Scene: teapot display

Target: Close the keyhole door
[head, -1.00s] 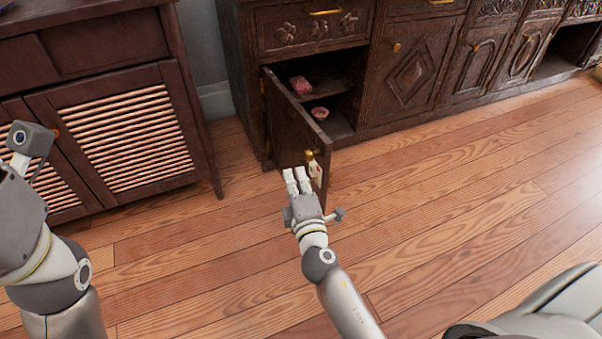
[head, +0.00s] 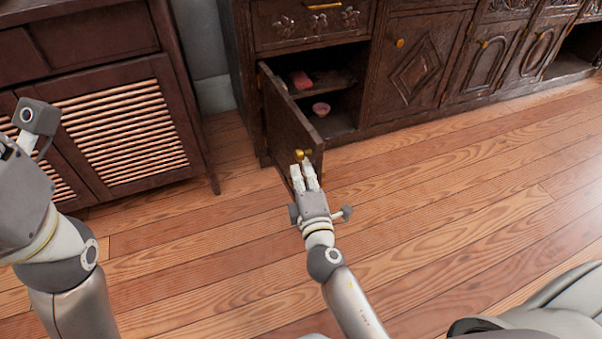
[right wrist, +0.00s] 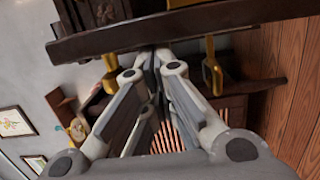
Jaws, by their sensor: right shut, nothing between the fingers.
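The keyhole door (head: 283,117) is a dark wooden cabinet door. It stands swung open in the head view, hinged at its left side, with a small gold knob (head: 303,154) near its free edge. My right gripper (head: 303,168) is shut and empty at that free edge, just below the knob, and hides part of the door. In the right wrist view the door (right wrist: 170,32) crosses the top as a dark bar, with gold knob parts (right wrist: 211,66) on both sides. The closed fingertips are at its edge; contact is unclear. My left arm shows at the left, its fingers out of view.
The open compartment holds a pink bowl (head: 321,109) and a reddish object (head: 301,80) on a shelf (head: 322,87). A slatted cabinet (head: 125,135) stands to the left. The wooden floor (head: 450,190) in front is clear.

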